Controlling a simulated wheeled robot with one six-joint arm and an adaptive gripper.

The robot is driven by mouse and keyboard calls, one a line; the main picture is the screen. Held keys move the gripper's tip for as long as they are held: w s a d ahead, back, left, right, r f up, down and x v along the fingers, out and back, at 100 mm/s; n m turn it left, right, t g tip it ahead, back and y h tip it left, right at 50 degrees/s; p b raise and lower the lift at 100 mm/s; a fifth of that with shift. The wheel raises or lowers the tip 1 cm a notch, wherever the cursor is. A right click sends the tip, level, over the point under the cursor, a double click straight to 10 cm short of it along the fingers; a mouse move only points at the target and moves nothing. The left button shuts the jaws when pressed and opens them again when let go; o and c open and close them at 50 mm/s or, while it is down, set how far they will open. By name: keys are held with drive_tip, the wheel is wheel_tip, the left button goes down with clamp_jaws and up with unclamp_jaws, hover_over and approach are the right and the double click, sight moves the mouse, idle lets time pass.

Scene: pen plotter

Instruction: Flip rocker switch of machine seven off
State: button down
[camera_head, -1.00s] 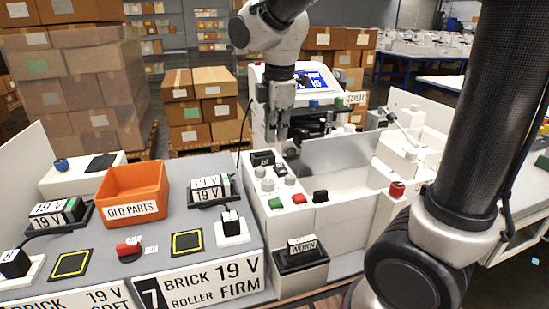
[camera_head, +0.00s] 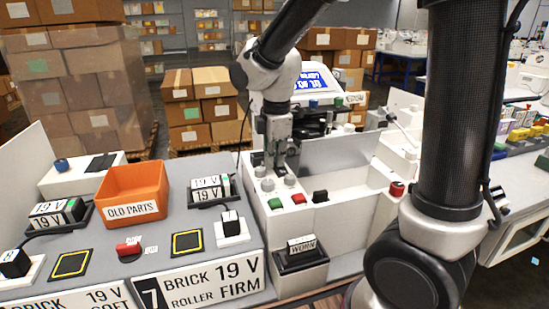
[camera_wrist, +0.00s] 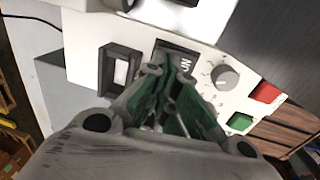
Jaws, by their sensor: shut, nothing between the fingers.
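Machine seven is the white machine (camera_head: 340,215) right of the grey bench, with a number 7 plate (camera_head: 200,282) on the bench front. A black rocker switch (camera_wrist: 180,48) with white lettering shows on its white panel in the wrist view. My gripper (camera_wrist: 165,70) is shut and empty, its fingertips over the near edge of this switch and partly hiding it; whether they touch I cannot tell. In the head view, my gripper (camera_head: 275,168) points down at the panel's back left and hides most of the switch.
A grey knob (camera_wrist: 223,76), a red button (camera_wrist: 265,93) and a green button (camera_wrist: 240,122) lie right of the switch. A black-framed part (camera_wrist: 120,72) is on its left. An orange bin (camera_head: 133,188) stands on the bench.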

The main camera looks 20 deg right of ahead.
drive_tip(key=shift+w+f+g, duration=0.15)
drive_tip(key=shift+f+g, duration=0.05)
drive_tip(key=shift+g, duration=0.1)
drive_tip(key=shift+s, duration=0.2)
drive_tip(key=shift+s+r, duration=0.15)
drive_tip(key=shift+s, duration=0.5)
drive_tip(key=shift+r, duration=0.1)
drive_tip(key=shift+w+r, duration=0.1)
drive_tip(key=shift+r, duration=0.25)
wheel_tip(320, 180, up, 13)
drive_tip(key=w, duration=0.1)
drive_tip(key=shift+w, duration=0.35)
